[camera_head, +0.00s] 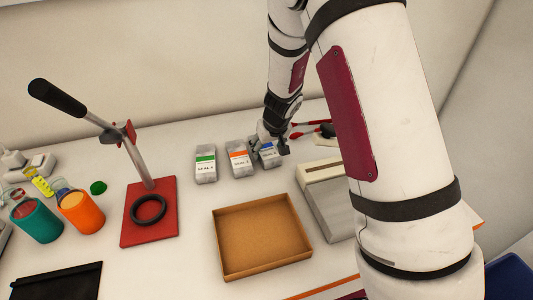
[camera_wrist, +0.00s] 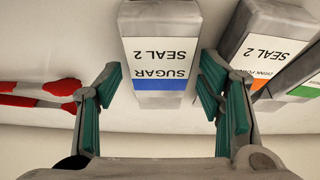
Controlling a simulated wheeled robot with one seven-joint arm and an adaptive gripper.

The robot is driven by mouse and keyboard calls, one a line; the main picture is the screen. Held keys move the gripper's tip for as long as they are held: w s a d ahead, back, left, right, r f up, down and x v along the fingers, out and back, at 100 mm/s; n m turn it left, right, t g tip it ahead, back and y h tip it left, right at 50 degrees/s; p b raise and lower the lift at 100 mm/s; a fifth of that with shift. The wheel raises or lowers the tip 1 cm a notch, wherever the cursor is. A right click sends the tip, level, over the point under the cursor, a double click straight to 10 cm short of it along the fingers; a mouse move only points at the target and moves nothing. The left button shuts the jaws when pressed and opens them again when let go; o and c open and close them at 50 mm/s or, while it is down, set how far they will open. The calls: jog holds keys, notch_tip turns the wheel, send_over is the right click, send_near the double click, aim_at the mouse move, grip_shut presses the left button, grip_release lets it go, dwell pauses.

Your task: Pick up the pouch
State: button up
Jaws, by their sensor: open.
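Three pale grey pouches with white labels stand in a row on the table. The pouch with the blue band (camera_head: 267,155) is the rightmost in the head view, partly hidden by my gripper (camera_head: 271,143). In the wrist view this pouch (camera_wrist: 158,45) reads "SUGAR SEAL 2". There my gripper (camera_wrist: 160,84) is open, with green-padded fingers to either side of the pouch's near end and a gap on both sides. I cannot tell whether they touch it. The orange-banded pouch (camera_head: 240,158) is just left of it in the head view, and the green-banded pouch (camera_head: 205,163) is further left.
An open cardboard tray (camera_head: 222,259) lies in front of the pouches. A grey device (camera_head: 330,205) stands to its right. A red-based lever press (camera_head: 135,232) and orange and teal jars (camera_head: 82,213) are at left. Red-handled tools (camera_wrist: 35,88) lie close beside my gripper.

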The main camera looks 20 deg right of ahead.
jog(key=shift+w+f, duration=0.2)
jog(key=shift+f, duration=0.2)
jog(key=shift+f+b, duration=0.25)
jog(key=shift+b, duration=0.15)
dwell(0.4)
jog(key=shift+c, duration=0.3)
jog(key=c, duration=0.9)
